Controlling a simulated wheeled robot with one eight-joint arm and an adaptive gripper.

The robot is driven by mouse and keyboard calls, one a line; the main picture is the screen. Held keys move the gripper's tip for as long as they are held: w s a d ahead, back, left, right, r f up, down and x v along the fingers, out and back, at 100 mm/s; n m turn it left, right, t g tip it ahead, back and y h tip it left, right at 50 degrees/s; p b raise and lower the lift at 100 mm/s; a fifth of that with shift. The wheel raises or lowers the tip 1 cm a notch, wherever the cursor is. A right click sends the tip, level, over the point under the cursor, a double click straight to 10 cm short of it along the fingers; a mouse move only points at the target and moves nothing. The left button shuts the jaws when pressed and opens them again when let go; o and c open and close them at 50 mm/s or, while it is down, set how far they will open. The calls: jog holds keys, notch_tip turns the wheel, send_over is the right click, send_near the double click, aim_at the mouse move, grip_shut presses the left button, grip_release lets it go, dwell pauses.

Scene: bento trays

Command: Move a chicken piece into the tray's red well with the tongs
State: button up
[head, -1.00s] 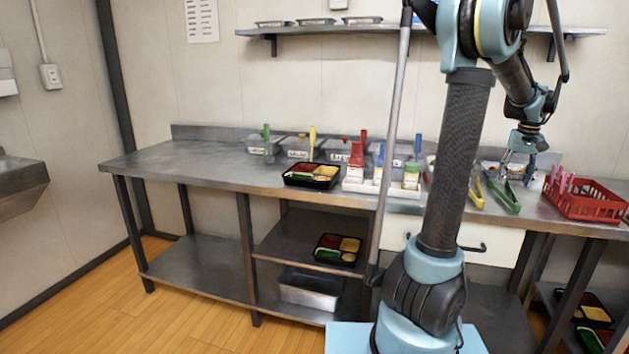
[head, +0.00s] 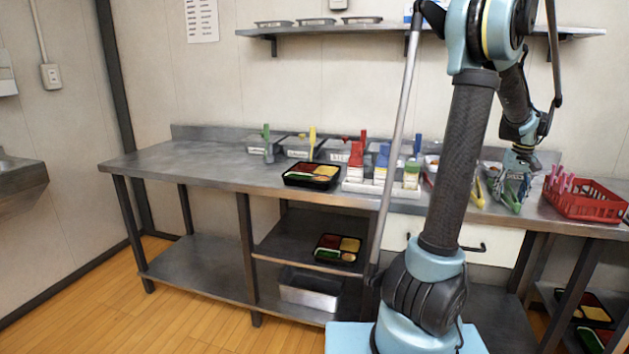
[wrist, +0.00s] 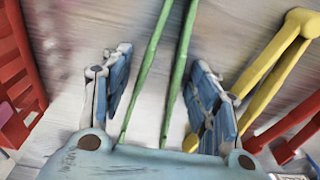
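My gripper (head: 512,188) is low over the right part of the counter. In the wrist view my gripper (wrist: 162,85) is open, with one blue-padded finger on each side of the green tongs (wrist: 152,72). I cannot tell whether either finger touches them. The green tongs show partly behind the gripper in the head view (head: 516,206). Yellow tongs (wrist: 272,72) and red tongs (wrist: 290,132) lie to their right in the wrist view. The black tray (head: 312,187) with a red well (head: 305,168) stands mid-counter. I cannot make out a chicken piece.
A red basket (head: 590,205) stands right of my gripper, with pink items in it. A white rack (head: 380,190) with coloured-topped containers stands right of the tray. Labelled bins (head: 297,149) line the back. The counter's left part is clear. Another tray (head: 338,250) sits on the shelf below.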

jog(key=c, duration=0.6)
jog(key=shift+c, duration=0.2)
notch_tip(320, 180, up, 12)
dwell(0.8)
